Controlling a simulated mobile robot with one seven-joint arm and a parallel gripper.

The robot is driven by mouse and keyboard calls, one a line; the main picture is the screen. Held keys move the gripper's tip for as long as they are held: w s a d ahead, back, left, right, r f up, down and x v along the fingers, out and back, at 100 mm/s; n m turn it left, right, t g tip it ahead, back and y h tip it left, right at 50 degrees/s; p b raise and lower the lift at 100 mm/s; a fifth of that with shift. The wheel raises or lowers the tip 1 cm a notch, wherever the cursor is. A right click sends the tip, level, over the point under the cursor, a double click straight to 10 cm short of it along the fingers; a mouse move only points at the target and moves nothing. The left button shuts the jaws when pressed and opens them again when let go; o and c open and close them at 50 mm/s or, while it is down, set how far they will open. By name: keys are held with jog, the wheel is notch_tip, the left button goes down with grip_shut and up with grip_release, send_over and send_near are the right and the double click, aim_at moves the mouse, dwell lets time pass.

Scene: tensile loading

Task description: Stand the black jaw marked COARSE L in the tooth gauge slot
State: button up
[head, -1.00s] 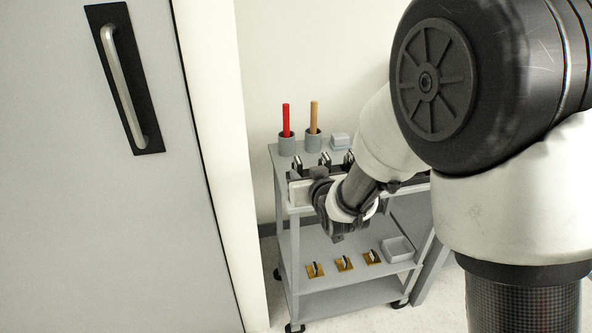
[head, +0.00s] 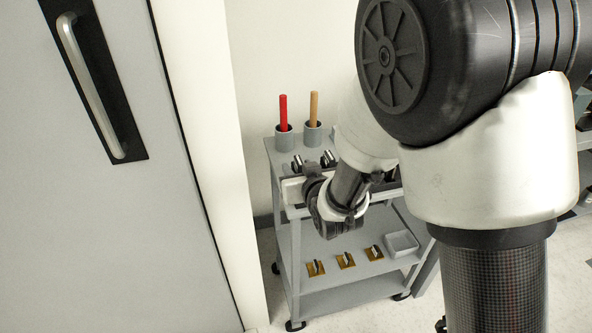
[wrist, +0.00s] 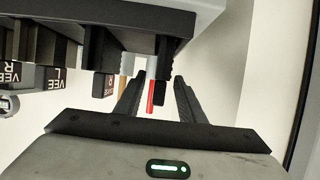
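In the wrist view, which shows the cart upside down, my gripper (wrist: 158,84) is open. A black block (wrist: 160,94) shows between its fingers, with gaps on both sides; its label is not visible, so I cannot tell whether it is the COARSE L jaw. To the left, a black jaw (wrist: 109,88) carries a partly hidden label ending in R. Jaws marked VEE R (wrist: 12,75) and VEE L (wrist: 58,78) are farther left. In the head view my arm hides the fingers and part of the jaw rack (head: 293,190). I cannot identify the tooth gauge slot.
A door (head: 100,230) stands close on the left.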

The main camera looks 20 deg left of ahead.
jog(key=shift+w+a, duration=0.1)
jog(key=shift+w, duration=0.1)
jog(key=shift+s, duration=0.1)
grip_shut()
dwell(1.2)
jog(key=shift+r, duration=0.15)
